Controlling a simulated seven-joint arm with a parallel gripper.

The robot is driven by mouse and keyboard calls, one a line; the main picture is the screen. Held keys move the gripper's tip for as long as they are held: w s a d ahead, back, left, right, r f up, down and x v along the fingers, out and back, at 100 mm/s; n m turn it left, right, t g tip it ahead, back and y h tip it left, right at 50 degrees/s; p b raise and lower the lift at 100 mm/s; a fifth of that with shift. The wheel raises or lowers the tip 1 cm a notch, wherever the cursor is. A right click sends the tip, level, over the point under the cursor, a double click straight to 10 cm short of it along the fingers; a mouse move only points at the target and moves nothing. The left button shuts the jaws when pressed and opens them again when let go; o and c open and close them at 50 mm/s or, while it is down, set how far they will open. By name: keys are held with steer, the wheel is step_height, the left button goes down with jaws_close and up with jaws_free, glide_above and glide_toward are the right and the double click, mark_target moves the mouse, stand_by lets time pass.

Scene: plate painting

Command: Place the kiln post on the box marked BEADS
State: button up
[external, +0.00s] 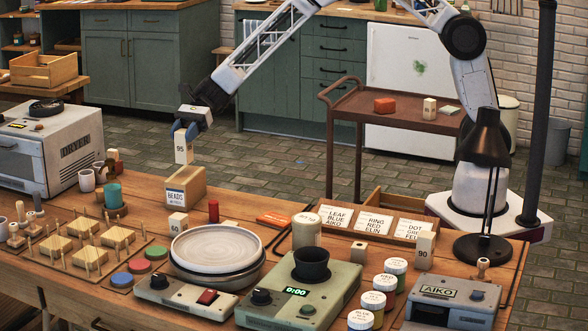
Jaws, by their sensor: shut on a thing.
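My gripper (187,130), with blue fingertips, is shut on a white kiln post (183,153) marked 95 and holds it upright. The box marked BEADS (187,186) is tan with a white label on its front and stands at the table's back edge, left of centre. The post's lower end shows at the top left edge of the box. I cannot tell whether it touches the box or hangs just above it.
Near the box stand another post (177,225) marked 60, a red cylinder (213,211) and a teal cup (113,195). The plate (216,247) lies in front. The dryer (50,145) is at left. A post marked 90 (425,250) stands at right.

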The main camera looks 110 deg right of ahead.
mark_target(183, 144)
stand_by(0.4)
steer(key=shift+f, duration=1.7)
steer(key=shift+f, duration=0.15)
steer(key=o, duration=1.2)
steer(key=shift+s+d+r, duration=0.25)
steer(key=shift+d+r, duration=0.1)
steer(key=v, duration=1.1)
